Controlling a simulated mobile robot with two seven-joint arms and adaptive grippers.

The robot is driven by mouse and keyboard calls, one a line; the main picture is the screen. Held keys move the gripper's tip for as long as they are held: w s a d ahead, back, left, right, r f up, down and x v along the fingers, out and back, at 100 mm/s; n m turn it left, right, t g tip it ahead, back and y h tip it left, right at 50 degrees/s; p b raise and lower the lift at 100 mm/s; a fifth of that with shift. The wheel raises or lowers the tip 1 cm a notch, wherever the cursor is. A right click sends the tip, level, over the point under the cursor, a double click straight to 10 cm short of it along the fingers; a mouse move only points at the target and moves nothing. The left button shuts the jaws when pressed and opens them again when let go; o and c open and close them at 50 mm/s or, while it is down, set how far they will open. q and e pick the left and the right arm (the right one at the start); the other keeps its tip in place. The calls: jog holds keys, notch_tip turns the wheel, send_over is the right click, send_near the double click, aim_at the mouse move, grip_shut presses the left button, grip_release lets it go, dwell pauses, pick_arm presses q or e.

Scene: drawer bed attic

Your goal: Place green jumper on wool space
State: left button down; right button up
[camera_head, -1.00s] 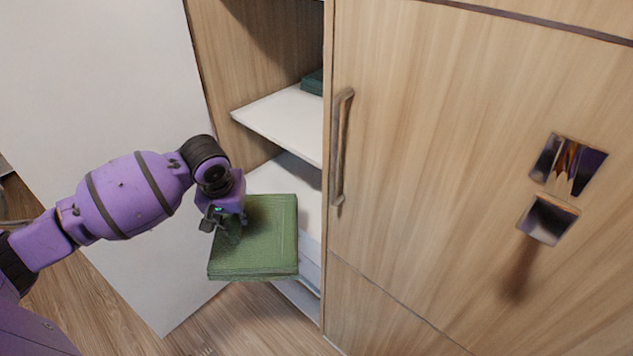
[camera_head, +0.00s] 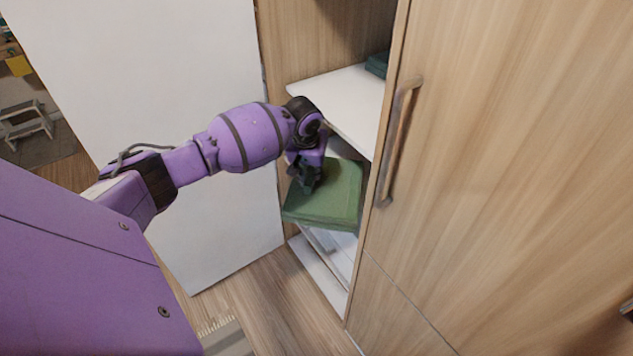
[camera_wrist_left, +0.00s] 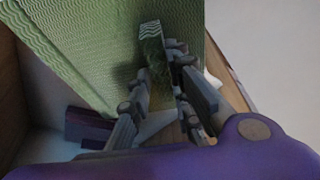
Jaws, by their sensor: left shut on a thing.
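The green jumper (camera_head: 338,197) is a flat folded square, held level at the front of the open wardrobe. My left gripper (camera_head: 306,186) is shut on its near left edge. In the left wrist view the jumper (camera_wrist_left: 80,45) fills the upper left, and its edge is pinched between the fingers of my left gripper (camera_wrist_left: 158,85). The jumper is at the opening below a white shelf (camera_head: 340,98), partly inside the compartment. No label marking a wool space is readable.
The wardrobe's closed right door (camera_head: 520,170) with a handle (camera_head: 400,140) borders the opening. A white panel (camera_head: 150,60) stands on the left. A dark green folded item (camera_head: 377,64) lies on the upper shelf. White lower shelves (camera_head: 325,265) show below the jumper.

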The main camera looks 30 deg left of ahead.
pick_arm(q)
jog(key=shift+w+a+f, duration=0.15)
jog(key=shift+w+f, duration=0.6)
jog(key=shift+w, duration=0.05)
jog(key=shift+w+f+b, duration=0.3)
jog(key=shift+w+f, duration=0.05)
jog(key=shift+f, duration=0.1)
notch_tip(320, 180, down, 3)
jog(key=shift+r, duration=0.1)
jog(key=c, duration=1.6)
grip_release()
